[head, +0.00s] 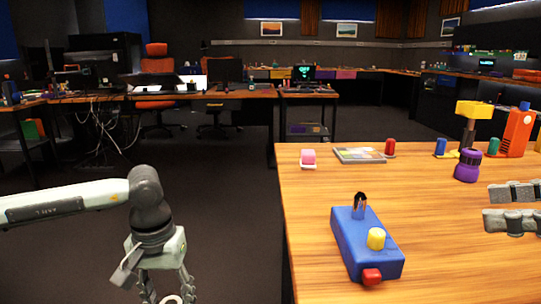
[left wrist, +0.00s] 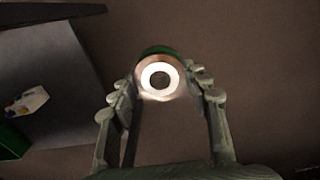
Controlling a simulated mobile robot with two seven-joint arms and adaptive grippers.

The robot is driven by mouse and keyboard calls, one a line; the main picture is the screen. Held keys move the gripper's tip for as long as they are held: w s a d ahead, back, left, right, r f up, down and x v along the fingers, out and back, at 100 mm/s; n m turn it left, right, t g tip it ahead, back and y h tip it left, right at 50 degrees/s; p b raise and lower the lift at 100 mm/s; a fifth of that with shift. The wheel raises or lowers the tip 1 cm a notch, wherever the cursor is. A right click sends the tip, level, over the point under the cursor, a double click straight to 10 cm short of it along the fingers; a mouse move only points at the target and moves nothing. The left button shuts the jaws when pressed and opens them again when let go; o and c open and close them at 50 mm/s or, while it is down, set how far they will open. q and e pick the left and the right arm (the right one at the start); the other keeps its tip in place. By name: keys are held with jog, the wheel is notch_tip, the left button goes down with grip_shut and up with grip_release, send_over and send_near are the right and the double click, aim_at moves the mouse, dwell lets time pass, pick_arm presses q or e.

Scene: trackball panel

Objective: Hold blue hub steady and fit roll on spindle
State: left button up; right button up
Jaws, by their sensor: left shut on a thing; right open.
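A blue box-like body (head: 350,247), seemingly the hub, lies on the table with a yellow cylinder (head: 376,239) on top and a red end piece (head: 371,276). A dark forked upright piece (head: 360,205) stands at its far end; I cannot tell whether it is the spindle. My left gripper (head: 170,292) is off the table's left side, shut on a pale ring-shaped roll (left wrist: 144,79) with a dark centre hole, its hole facing the wrist camera. In the head view only the roll's edge shows. My right gripper (head: 488,207) is open and empty at the right, apart from the blue body.
A pink piece on a white base (head: 308,159), a flat grey panel (head: 360,155), a red cylinder (head: 390,147), a purple-based yellow-topped tool (head: 467,165) and an orange block (head: 516,134) stand along the table's back. The wooden table (head: 310,220) is clear left of the blue body.

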jog(key=shift+s+d, duration=0.15)
jog(key=shift+r, duration=0.1)
notch_tip(320, 180, up, 4)
jog(key=shift+f+p, duration=0.1)
jog(key=shift+p, duration=0.9)
